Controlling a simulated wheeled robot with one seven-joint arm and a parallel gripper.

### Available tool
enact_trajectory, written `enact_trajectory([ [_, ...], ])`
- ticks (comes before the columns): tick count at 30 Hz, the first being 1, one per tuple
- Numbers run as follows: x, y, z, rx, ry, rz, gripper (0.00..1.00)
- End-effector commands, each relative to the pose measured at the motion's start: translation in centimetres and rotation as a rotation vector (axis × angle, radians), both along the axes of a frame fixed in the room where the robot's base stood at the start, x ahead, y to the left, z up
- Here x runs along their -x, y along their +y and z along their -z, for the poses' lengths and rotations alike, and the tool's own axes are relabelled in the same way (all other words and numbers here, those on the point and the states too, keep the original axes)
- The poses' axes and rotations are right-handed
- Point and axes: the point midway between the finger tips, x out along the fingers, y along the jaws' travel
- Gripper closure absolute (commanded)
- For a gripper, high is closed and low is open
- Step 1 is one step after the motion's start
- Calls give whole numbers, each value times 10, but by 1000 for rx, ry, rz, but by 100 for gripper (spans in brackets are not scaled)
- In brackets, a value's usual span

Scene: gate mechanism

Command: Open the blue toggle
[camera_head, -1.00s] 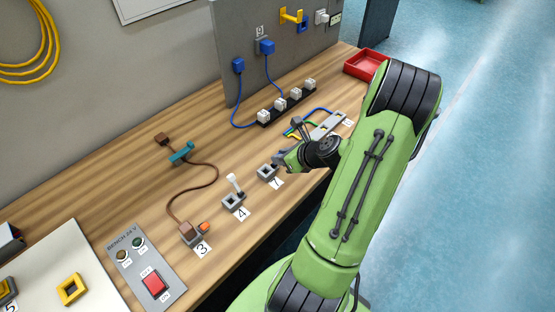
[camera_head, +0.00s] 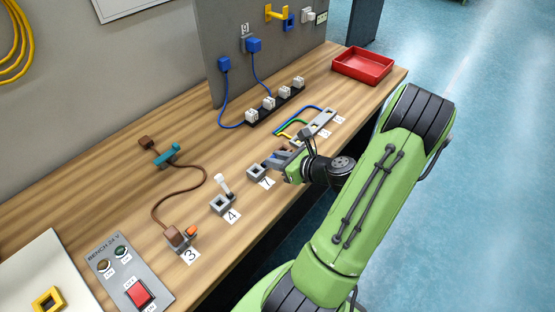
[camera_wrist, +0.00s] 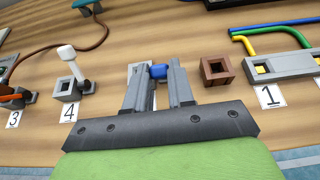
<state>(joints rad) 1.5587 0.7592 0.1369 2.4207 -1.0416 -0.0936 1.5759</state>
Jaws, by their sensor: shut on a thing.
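The blue toggle (camera_wrist: 158,71) shows as a small blue block between my fingertips in the wrist view. A pale grey mount lies behind and beside it, partly covered by my fingers. My gripper (camera_wrist: 156,74) is shut on the toggle. In the head view my gripper (camera_head: 279,160) is low at the bench's front edge, beside the grey square mount (camera_head: 257,171) labelled 7. The toggle itself is hard to make out there, and its tilt is unclear in both views.
The white-knobbed lever (camera_wrist: 67,55), labelled 4, stands left of my gripper. A brown square socket (camera_wrist: 216,70) is close on the right. Beyond it is a grey strip (camera_wrist: 270,67) with coloured tubes. A red tray (camera_head: 362,66) sits at the bench's far end.

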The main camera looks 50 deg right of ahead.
Motion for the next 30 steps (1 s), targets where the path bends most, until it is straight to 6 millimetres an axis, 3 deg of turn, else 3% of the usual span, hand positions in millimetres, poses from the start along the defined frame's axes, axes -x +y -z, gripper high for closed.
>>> enact_trajectory([
  [1,1,0,2,-2,5,1,100],
  [2,1,0,2,-2,6,1,76],
  [7,1,0,1,-2,4,0,51],
  [17,5,0,-2,-1,4,2,51],
  [20,22,-2,-11,-1,5,6,51],
  [30,108,-4,-53,1,4,7,51],
])
